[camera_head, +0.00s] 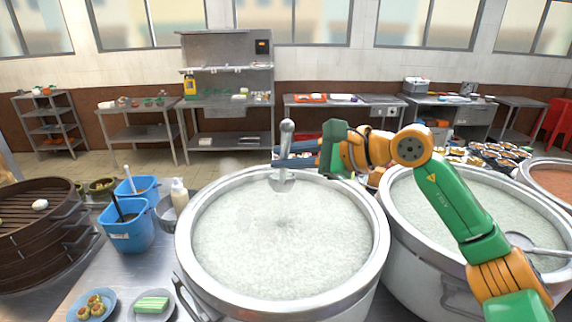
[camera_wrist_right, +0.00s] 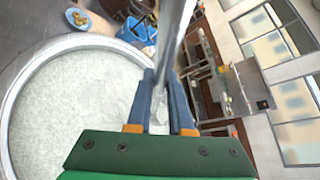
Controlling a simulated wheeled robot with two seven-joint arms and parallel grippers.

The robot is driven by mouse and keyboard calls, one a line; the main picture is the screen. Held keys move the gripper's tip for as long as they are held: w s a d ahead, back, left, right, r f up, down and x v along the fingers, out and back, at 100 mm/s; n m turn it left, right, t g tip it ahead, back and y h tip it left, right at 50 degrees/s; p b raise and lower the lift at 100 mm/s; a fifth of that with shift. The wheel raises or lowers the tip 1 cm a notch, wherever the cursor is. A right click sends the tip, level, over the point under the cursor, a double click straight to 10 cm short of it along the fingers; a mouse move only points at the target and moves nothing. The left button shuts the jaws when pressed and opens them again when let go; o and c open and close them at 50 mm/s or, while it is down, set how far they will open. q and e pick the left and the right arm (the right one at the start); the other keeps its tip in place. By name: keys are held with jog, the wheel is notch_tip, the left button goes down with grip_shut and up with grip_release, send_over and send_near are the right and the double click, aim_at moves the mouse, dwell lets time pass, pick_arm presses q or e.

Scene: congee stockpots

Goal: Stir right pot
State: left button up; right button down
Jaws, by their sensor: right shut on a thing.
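A large steel pot (camera_head: 283,240) of pale congee stands in the middle of the head view. A second steel pot (camera_head: 470,210) of pale congee stands to its right, with a ladle (camera_head: 530,243) resting over its right side. My right gripper (camera_head: 288,155) is above the far rim of the middle pot. It is shut on a metal ladle (camera_head: 286,138), which stands roughly upright with its lower end at the far inner side of the middle pot. In the wrist view the ladle (camera_wrist_right: 172,45) runs between the blue fingers (camera_wrist_right: 160,105). My left gripper is not in view.
Small plates (camera_head: 92,304) lie at front left. A pot of reddish food (camera_head: 553,178) is at far right. Steel tables line the back wall.

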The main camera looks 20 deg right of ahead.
jog(key=shift+r, duration=0.9)
jog(key=shift+f, duration=0.1)
